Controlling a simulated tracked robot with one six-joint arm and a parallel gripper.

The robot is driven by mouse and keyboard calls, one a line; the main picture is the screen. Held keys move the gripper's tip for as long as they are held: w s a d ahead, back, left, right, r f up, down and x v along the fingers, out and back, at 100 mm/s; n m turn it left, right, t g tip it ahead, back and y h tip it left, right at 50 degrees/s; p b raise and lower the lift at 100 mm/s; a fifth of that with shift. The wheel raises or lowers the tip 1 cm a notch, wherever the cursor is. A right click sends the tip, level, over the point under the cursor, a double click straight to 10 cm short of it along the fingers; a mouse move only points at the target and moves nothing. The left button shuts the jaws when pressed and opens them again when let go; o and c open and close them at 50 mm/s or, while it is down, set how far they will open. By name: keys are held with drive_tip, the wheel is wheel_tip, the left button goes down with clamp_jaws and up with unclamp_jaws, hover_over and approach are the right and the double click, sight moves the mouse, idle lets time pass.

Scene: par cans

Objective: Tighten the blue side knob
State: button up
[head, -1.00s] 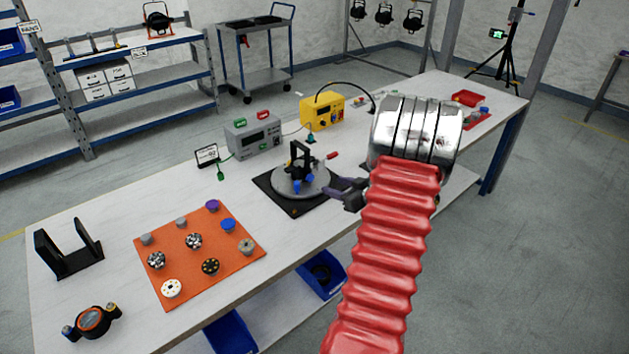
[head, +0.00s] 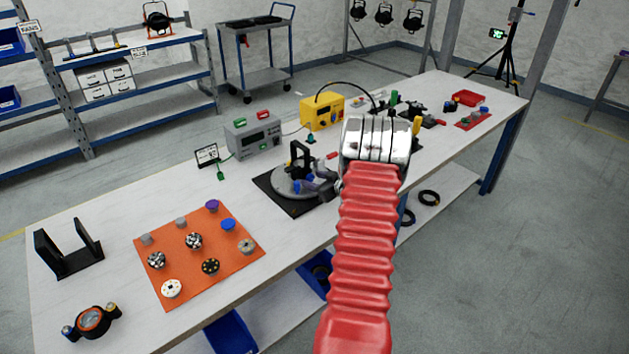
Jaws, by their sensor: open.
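A black bracket (head: 299,155) stands on a round grey turntable (head: 284,187) on a black square base (head: 262,184) in the middle of the bench. The blue side knob (head: 309,178) shows low on the bracket's near right side, partly hidden by my gripper. A red-tipped handle (head: 332,156) sticks out behind the gripper.
An orange mat (head: 175,262) with several knobs and lamp parts lies on the left. A grey meter box (head: 252,137) and a yellow box (head: 322,112) stand behind the turntable. A black cradle (head: 68,248) stands at far left. Bare bench lies between mat and turntable.

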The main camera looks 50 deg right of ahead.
drive_tip(key=shift+c, duration=0.6)
drive_tip(key=c, duration=1)
drive_tip(key=shift+o, duration=0.2)
drive_tip(key=shift+m+y, duration=0.3)
drive_tip(key=shift+d+m+t+y, duration=0.15)
drive_tip(key=shift+m+t+y, duration=0.1)
drive_tip(key=shift+m+y, duration=0.5)
drive_tip(key=shift+d+m+t+y, duration=0.2)
drive_tip(key=shift+m+y, duration=0.25)
drive_tip(key=shift+m, duration=0.6)
drive_tip(key=o, duration=1.1)
drive_tip(key=shift+f, duration=0.1)
drive_tip(key=shift+a, duration=0.1)
